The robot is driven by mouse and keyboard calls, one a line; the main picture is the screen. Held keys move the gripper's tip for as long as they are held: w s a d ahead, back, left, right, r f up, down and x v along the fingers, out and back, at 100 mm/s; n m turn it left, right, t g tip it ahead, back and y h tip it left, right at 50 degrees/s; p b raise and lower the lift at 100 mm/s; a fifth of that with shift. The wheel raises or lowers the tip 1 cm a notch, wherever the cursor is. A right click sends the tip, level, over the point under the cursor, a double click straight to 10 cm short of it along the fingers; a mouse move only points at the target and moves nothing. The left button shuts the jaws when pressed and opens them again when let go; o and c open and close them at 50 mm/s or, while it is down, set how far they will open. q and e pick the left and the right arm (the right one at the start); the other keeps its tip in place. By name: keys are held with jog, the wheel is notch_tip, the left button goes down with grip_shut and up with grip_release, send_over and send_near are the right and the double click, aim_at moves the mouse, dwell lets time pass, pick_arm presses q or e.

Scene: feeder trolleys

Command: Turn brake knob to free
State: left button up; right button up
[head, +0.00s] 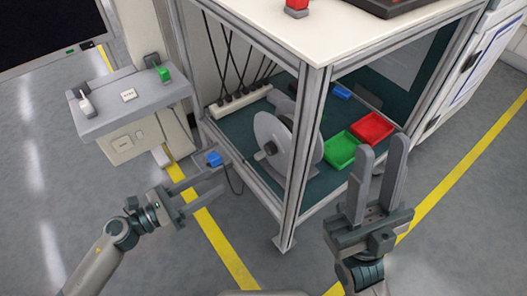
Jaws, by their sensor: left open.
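A small blue knob (213,159) sits at the lower left corner of the trolley frame, just above my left gripper's fingertips. I cannot read its setting, and no marking shows that it is the brake knob. My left gripper (219,180) is open, with its fingers pointing right and nothing between them. It appears close to the blue knob, but I cannot tell whether it touches. My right gripper (382,146) is open and empty, with its fingers pointing up, in front of the trolley's right side.
The framed trolley (293,190) holds a grey reel (272,135), a green tray (340,151) and a red tray (373,128). Grey floor with yellow lines is clear in front.

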aim_at(268, 150)
pick_arm(q)
jog(key=x, duration=1.7)
jog(key=shift+w+d+f, duration=0.1)
jog(key=shift+w+d, duration=0.05)
jog(key=c, duration=1)
